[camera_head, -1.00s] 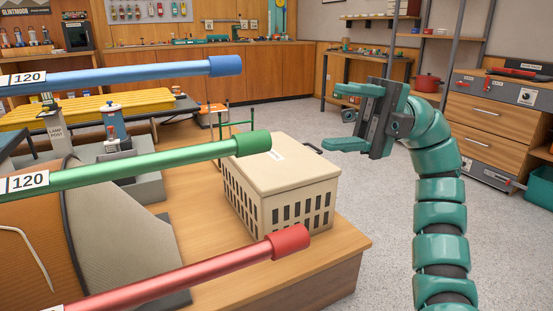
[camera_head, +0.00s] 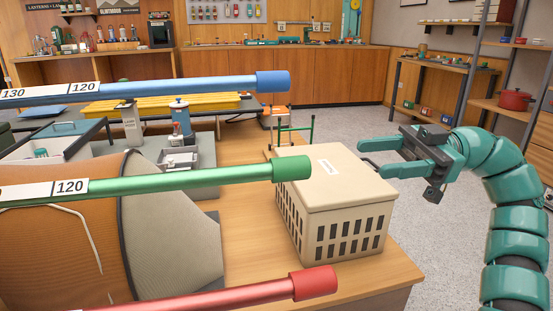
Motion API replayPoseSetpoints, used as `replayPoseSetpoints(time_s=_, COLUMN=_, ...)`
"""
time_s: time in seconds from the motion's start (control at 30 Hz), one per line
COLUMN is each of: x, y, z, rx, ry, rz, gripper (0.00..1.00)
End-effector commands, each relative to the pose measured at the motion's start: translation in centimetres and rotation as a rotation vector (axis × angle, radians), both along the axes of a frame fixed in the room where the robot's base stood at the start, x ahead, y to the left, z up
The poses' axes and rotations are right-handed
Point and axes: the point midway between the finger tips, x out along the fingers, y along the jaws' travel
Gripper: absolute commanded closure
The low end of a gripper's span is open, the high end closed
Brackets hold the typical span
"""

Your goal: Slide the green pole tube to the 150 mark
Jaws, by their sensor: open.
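The green pole tube (camera_head: 180,182) runs across the left half of the view, between a blue pole (camera_head: 190,89) above and a red pole (camera_head: 225,297) below. Its white scale strip (camera_head: 60,188) shows 120; no 150 mark shows in view. The tube ends in a thicker green cap (camera_head: 292,167) at its right end, which overlaps the beige crate in the picture. My gripper (camera_head: 368,157) is open and empty, right of the green cap and apart from it, with its fingers pointing left. The left ends of the poles are out of view.
A beige lidded crate (camera_head: 345,186) stands on the wooden counter (camera_head: 250,240) behind the poles. An orange and grey backpack-like item (camera_head: 170,240) is behind the green tube at left. Grey floor (camera_head: 350,128) is open beyond the counter. Shelves (camera_head: 500,95) stand at the right.

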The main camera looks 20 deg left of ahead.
Motion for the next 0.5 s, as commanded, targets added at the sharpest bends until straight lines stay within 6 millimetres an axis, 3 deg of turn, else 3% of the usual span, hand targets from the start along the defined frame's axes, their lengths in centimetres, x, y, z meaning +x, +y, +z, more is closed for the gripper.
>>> replayPoseSetpoints(time_s=0.07, x=-0.2, y=0.3, z=0.8, rx=0.005, ry=-0.002, rz=0.001, gripper=0.47)
replayPoseSetpoints(time_s=0.5, x=-1.4, y=2.0, z=0.5, rx=-0.008, ry=-0.002, rz=0.004, gripper=0.47)
